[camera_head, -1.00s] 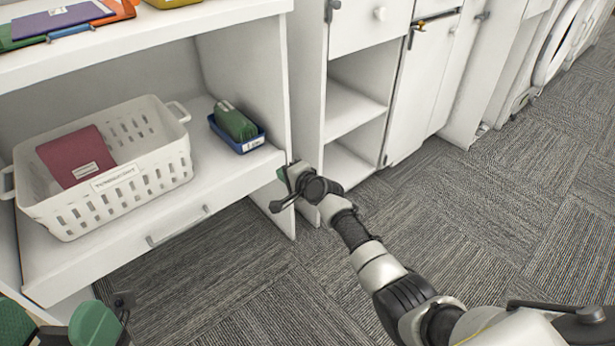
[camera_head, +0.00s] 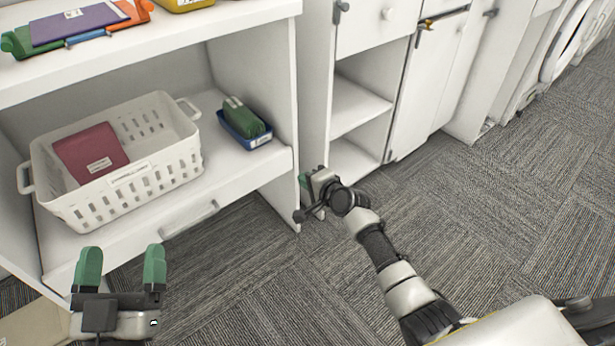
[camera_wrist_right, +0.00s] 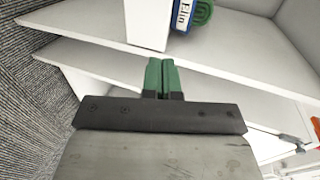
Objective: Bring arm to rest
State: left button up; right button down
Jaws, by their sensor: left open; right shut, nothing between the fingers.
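My right arm reaches in from the lower right. Its gripper (camera_head: 304,190) is beside the front right corner of the shelf unit, partly hidden by its own wrist. In the right wrist view the green fingers (camera_wrist_right: 162,75) are shut together with nothing between them, in front of white shelf edges. My left gripper (camera_head: 122,266) is at the lower left, in front of the drawer below the basket. Its two green fingers are apart, pointing up in the picture, and empty.
A white basket (camera_head: 185,170) holding a dark red item (camera_head: 90,150) stands on the shelf. A blue tray (camera_head: 262,140) with a green item (camera_head: 242,116) sits right of it. An upper shelf holds folders (camera_head: 80,24). Carpet (camera_head: 500,220) is clear at right.

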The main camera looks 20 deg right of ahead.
pick_arm(q)
jog(key=shift+w+f, duration=0.1)
jog(key=shift+f, duration=0.2)
pick_arm(e)
jog(key=shift+s+d+r, duration=0.1)
jog(key=shift+s, duration=0.05)
